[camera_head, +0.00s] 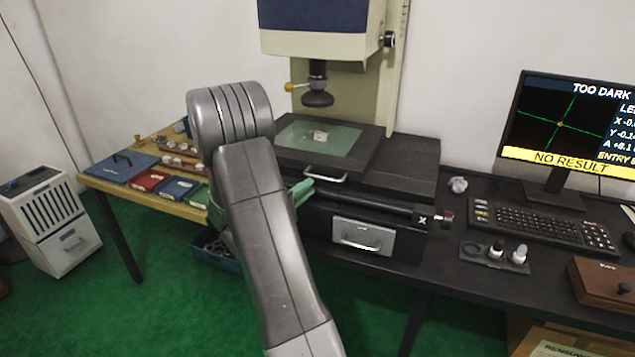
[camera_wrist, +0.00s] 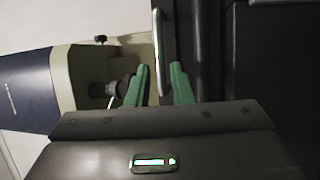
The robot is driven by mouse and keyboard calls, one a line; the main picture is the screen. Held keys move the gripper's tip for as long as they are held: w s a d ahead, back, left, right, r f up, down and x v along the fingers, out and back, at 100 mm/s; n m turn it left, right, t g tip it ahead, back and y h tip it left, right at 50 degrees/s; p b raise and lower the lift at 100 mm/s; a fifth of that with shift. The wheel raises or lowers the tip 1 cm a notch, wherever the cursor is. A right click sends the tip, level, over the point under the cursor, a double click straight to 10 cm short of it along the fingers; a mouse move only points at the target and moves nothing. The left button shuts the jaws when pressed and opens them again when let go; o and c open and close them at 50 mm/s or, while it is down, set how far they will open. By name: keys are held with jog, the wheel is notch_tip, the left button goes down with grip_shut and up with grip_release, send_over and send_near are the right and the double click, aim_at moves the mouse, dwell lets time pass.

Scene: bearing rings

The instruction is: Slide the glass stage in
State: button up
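The glass stage is a pale green glass plate (camera_head: 345,143) in a dark frame under the lens (camera_head: 317,98) of the measuring machine. A small light-coloured part (camera_head: 318,136) lies on the glass. A silver bar handle (camera_head: 325,174) is on the stage's front edge. In the wrist view the handle (camera_wrist: 157,45) runs upright in the picture, its lower end between my green fingertips. My gripper (camera_wrist: 160,80) is open, with a clear gap between its fingers. Whether the fingers touch the handle, I cannot tell. In the head view my arm hides most of the gripper.
A drawer (camera_head: 362,236) with its own handle is below the stage. A wooden side table (camera_head: 180,199) holds coloured trays at the left. At the right are a keyboard (camera_head: 540,222), a monitor (camera_head: 570,125) reading "TOO DARK" and "NO RESULT", and a wooden box (camera_head: 603,285).

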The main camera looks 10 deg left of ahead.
jog(key=v, duration=0.7)
jog(key=shift+s, duration=0.15)
jog(key=shift+a, duration=0.1)
dwell(0.6)
